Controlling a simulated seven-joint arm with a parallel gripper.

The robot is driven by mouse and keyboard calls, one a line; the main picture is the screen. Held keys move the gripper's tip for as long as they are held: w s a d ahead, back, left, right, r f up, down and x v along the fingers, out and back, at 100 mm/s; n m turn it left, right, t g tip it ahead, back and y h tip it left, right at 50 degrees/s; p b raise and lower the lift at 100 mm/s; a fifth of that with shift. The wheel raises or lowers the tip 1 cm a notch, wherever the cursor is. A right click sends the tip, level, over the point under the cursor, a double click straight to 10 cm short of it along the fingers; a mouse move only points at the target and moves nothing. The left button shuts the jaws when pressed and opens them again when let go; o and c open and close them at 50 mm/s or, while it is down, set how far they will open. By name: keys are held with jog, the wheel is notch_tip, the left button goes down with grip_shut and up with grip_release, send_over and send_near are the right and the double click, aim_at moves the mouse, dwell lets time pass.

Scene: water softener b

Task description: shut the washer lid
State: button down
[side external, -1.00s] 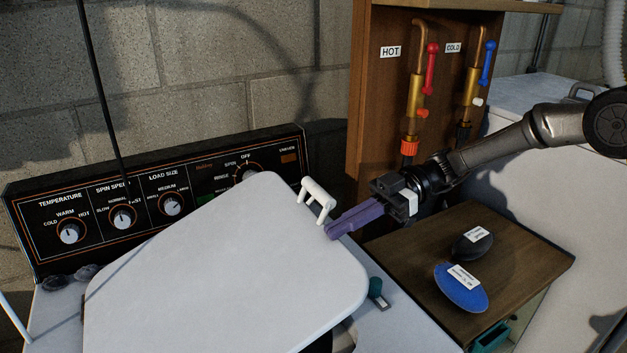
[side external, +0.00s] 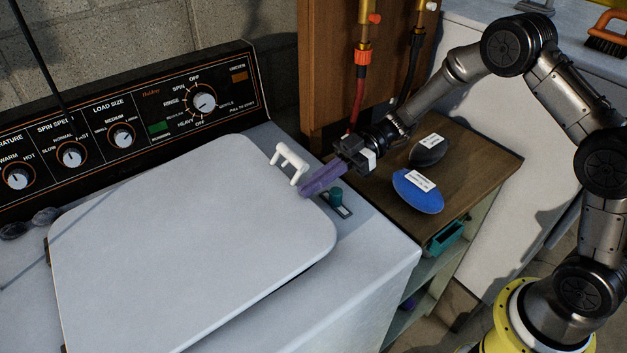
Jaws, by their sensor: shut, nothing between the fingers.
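The washer lid (side external: 190,235) is a white panel on the washer top, close to flat. A dark gap shows under its lower right edge, so it seems slightly raised there. A white handle (side external: 290,162) stands at its upper right corner. My gripper (side external: 304,192) has purple fingers, shut and empty. Their tips are at the lid's right edge, just right of the handle. I cannot tell whether they touch the lid. The washer opening is hidden under the lid.
The control panel (side external: 120,125) with knobs runs behind the lid. A teal-topped latch piece (side external: 336,197) sits on the washer top by the fingers. To the right, a wooden stand (side external: 466,150) holds a blue oval item (side external: 418,191) and a black one (side external: 428,149).

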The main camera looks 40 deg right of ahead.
jog(key=shift+d, duration=0.15)
jog(key=v, duration=1.3)
notch_tip(320, 180, up, 16)
jog(key=m+h, duration=1.4)
jog(key=m, duration=0.4)
send_over(295, 154)
jog(key=d, duration=0.2)
jog(key=f, duration=0.4)
jog(key=a+f, duration=0.1)
jog(key=f, duration=0.8)
jog(key=shift+a+f, duration=0.2)
jog(key=shift+a, duration=0.2)
